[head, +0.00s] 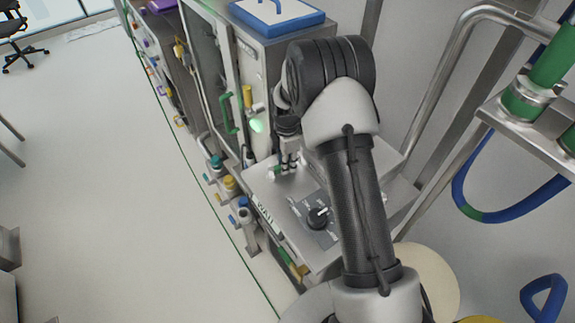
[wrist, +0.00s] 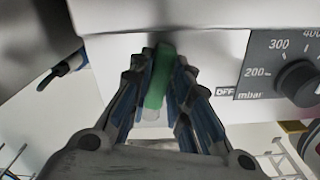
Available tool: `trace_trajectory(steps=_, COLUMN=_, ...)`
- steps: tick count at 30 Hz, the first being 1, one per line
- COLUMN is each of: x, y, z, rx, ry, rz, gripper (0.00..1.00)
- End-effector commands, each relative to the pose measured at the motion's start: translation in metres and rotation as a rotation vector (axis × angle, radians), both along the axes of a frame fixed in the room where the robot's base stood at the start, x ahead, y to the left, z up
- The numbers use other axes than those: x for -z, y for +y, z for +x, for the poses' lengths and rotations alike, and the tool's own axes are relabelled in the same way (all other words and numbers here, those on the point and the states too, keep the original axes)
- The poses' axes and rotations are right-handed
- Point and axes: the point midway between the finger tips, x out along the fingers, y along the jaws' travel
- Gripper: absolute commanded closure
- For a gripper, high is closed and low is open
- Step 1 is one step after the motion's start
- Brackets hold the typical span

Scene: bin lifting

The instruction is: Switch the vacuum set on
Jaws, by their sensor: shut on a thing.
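The vacuum set (head: 262,181) is a pale metal box below and left of my arm in the head view. Its front fills the upper part of the wrist view (wrist: 215,17). A dark round knob (head: 318,216) with a mbar scale sits on its panel; the knob also shows at the right of the wrist view (wrist: 299,83). An OFF label (wrist: 225,92) is left of the scale. My gripper (head: 287,166) is at the set's far end. In the wrist view my gripper (wrist: 163,66) is shut on a green switch (wrist: 158,80), which stands between both fingers.
A tall cabinet with a glass door and green handle (head: 229,115) stands beyond the set. A blue-rimmed lid (head: 277,14) lies on top of it. A metal frame with blue hoses (head: 490,205) is at the right. The floor at the left is open.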

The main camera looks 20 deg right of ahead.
Motion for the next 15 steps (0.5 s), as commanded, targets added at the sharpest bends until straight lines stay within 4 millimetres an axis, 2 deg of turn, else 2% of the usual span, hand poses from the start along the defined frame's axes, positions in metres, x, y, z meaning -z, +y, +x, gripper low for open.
trace_trajectory(steps=6, x=0.0, y=0.001, z=0.009, rx=-0.152, ry=-0.003, rz=-0.001, gripper=1.0)
trace_trajectory(steps=15, x=0.0, y=0.003, z=0.015, rx=-0.269, ry=-0.002, rz=-0.001, gripper=1.0)
